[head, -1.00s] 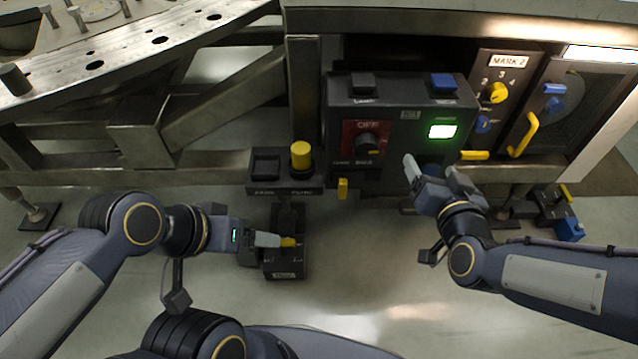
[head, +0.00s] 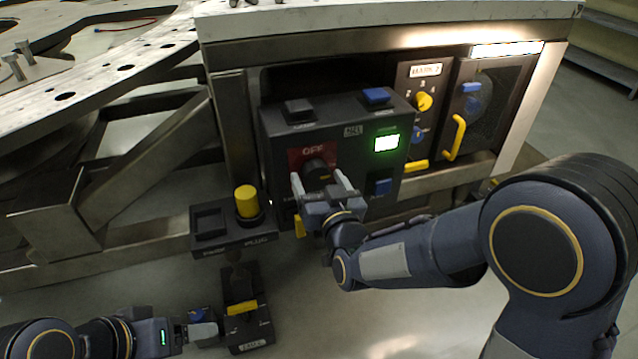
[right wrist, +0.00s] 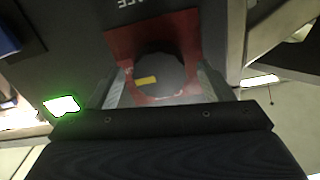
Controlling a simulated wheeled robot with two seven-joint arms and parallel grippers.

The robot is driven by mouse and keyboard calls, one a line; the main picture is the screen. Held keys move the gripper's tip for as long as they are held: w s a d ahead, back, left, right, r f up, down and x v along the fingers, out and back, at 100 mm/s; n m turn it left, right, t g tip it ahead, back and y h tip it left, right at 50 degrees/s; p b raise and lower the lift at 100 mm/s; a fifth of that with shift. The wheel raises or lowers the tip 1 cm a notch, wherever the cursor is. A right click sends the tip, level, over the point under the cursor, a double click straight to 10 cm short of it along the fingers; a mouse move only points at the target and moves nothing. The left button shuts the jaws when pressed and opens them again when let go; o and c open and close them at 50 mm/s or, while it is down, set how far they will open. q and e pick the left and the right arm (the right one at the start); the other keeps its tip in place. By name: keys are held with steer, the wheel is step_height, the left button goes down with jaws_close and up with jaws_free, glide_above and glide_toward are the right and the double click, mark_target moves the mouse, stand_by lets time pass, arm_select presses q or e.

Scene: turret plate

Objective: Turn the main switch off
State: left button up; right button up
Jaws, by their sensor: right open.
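The main switch, a round dark knob (head: 318,168) with a yellow mark, sits on a red plate (head: 300,157) labelled OFF on the front of the black control box. In the right wrist view the knob (right wrist: 158,72) shows its yellow mark left of its middle. My right gripper (head: 320,184) is open, with one finger on each side of the knob. Its fingers also flank the knob in the right wrist view (right wrist: 160,88); whether they touch it I cannot tell. My left gripper (head: 207,331) is low at the left, beside a floor box with a yellow lever (head: 243,308).
A lit green display (head: 386,143) and a blue button (head: 382,187) are right of the knob. A yellow plunger (head: 247,202) stands on a small box at the left. The MARK 2 panel (head: 426,100) and a yellow handle (head: 456,138) are further right.

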steer(key=shift+w, duration=0.1)
steer(key=c, duration=1)
steer(key=n, duration=0.3)
steer(key=shift+n, duration=0.4)
steer(key=n, duration=0.4)
steer(key=shift+n+p, duration=0.3)
steer(key=shift+p, duration=0.05)
steer(key=n+p, duration=0.1)
steer(key=n, duration=0.3)
steer(key=shift+r+n, duration=0.1)
steer(key=shift+n, duration=0.2)
steer(key=n+p, duration=0.1)
steer(key=n, duration=0.3)
steer(key=shift+n, duration=0.4)
